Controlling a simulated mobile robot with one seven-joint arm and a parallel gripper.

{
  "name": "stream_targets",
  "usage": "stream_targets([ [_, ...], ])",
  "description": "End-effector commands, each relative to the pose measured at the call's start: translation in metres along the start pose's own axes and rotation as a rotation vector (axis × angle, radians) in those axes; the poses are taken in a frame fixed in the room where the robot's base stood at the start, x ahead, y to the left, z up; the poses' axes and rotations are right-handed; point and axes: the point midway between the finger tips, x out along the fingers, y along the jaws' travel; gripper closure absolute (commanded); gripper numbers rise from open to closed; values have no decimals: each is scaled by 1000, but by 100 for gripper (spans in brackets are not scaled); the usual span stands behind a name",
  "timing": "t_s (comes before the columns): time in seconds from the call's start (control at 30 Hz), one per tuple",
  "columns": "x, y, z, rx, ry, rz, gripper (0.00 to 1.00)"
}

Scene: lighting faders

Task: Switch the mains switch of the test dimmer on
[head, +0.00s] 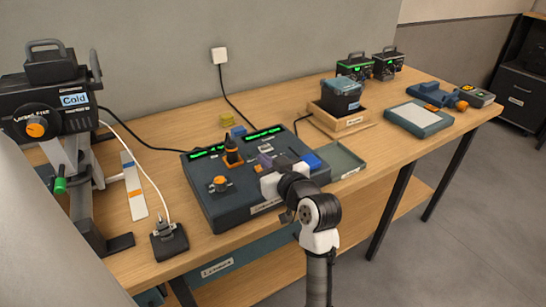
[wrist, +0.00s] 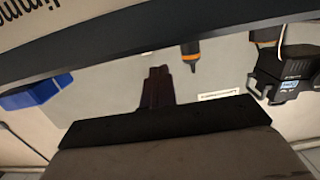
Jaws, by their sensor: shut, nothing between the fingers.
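The test dimmer appears to be the dark blue-grey console (head: 232,205) with green displays in the middle of the bench. In the wrist view my gripper's dark fingers (wrist: 158,72) are together and empty. An orange-and-black knob (head: 218,184) sits at the console's front left, and a blue block (head: 310,161) at its right. I cannot make out the mains switch or its position.
A lamp labelled "Cold" (head: 75,98) stands at the left, near a plug on a dark block (head: 168,238). A green-grey tray (head: 346,160) lies right of the console, before a wooden box (head: 340,125). A pale-topped pad (head: 418,117) lies farther right.

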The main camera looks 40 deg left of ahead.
Motion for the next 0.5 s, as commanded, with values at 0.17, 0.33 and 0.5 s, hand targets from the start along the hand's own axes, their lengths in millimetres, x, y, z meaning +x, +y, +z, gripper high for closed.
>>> stream_targets([
  [0.17,4,0,15,0,-1,0,100],
  [0.33,4,0,18,-1,1,0,100],
  [0.5,4,0,18,-1,1,0,100],
])
